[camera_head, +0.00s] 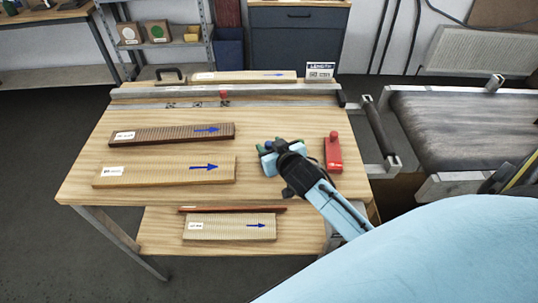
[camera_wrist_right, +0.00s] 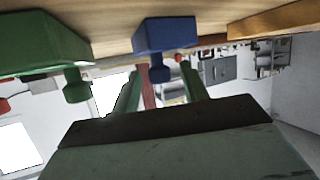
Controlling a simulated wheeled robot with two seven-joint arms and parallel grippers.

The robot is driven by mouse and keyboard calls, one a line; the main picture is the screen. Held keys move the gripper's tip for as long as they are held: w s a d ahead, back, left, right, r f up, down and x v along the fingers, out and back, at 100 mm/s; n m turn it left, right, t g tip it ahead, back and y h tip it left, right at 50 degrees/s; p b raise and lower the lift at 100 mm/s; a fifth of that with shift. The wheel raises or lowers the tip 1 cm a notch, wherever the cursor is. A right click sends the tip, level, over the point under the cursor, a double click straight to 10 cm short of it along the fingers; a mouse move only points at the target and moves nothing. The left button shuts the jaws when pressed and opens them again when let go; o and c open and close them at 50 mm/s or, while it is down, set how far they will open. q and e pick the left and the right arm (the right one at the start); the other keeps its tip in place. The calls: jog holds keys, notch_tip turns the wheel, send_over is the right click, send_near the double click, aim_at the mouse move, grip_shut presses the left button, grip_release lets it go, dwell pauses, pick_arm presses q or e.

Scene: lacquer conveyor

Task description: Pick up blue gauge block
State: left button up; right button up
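The blue gauge block (camera_wrist_right: 165,33) stands on the wooden table with its knob (camera_wrist_right: 159,72) facing my right gripper, in the right wrist view. My right gripper (camera_wrist_right: 160,78) is open, one finger on each side of the knob's line, with a visible gap to both. Whether the fingertips reach around the knob is hard to tell. In the head view my right gripper (camera_head: 270,155) is over the table's right part and mostly hides the blue block. A green gauge block (camera_wrist_right: 40,45) stands beside the blue one. My left gripper is not in view.
A red gauge block (camera_head: 333,153) stands right of the gripper. Boards with blue arrows, one dark (camera_head: 171,134) and one light (camera_head: 165,171), lie to the left. A metal rail (camera_head: 225,90) crosses the table's back; a conveyor (camera_head: 460,128) is at right.

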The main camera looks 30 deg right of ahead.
grip_shut()
jog(key=shift+r, duration=0.1)
